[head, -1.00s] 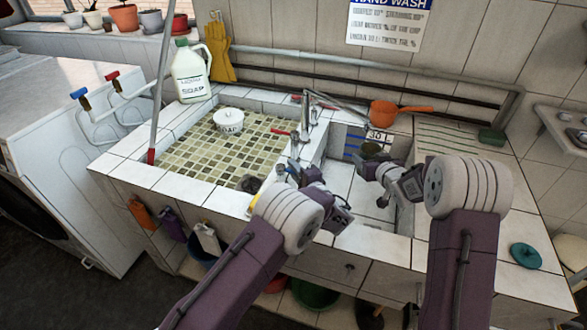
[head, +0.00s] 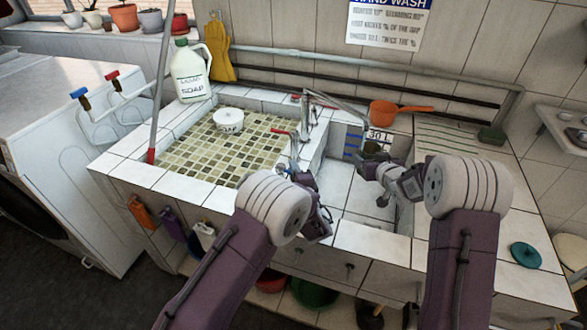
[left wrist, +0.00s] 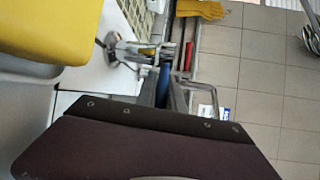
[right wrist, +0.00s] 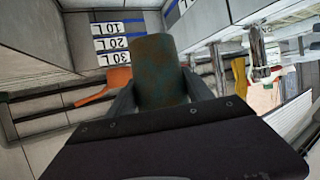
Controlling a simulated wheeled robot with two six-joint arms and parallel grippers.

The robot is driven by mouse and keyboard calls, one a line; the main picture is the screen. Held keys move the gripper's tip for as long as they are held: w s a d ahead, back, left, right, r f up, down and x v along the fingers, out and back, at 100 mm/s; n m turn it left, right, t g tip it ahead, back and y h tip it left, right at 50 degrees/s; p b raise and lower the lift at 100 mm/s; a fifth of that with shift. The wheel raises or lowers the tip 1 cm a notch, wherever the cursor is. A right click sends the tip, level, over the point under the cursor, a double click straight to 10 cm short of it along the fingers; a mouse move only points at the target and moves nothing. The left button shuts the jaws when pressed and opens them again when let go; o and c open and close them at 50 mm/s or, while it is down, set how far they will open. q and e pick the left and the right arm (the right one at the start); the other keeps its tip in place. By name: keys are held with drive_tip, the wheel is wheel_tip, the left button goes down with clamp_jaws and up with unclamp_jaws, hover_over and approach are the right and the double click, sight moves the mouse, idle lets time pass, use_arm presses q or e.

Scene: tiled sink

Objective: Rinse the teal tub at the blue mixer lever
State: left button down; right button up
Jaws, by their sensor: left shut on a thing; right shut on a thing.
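The teal tub (right wrist: 160,70) is a dark, mottled green cylinder in the right wrist view. My right gripper (right wrist: 158,100) is shut on it. In the head view the tub (head: 371,148) is small and dark, above the right-hand basin, with my right gripper (head: 366,167) at it. The blue mixer lever (left wrist: 163,86) shows between the fingers of my left gripper (left wrist: 163,98), which is shut on it. In the head view my left gripper (head: 299,178) is at the tap on the divider between the basins, largely hidden by my wrist.
A red lever (left wrist: 188,56) is close beside the blue one. The metal tap (head: 312,108) stands between the tiled basins. An orange pan (head: 392,110), a white soap jug (head: 190,76) and a white soap pot (head: 229,121) stand around. A teal lid (head: 525,256) lies on the right counter.

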use_arm(q)
drive_tip(key=shift+s+m+h, duration=0.15)
drive_tip(key=shift+m+h, duration=0.25)
drive_tip(key=shift+h, duration=0.2)
drive_tip(key=c, duration=1.5)
unclamp_jaws()
drive_tip(key=shift+o, duration=0.2)
drive_tip(key=v, duration=1.2)
drive_tip(key=shift+f, duration=0.15)
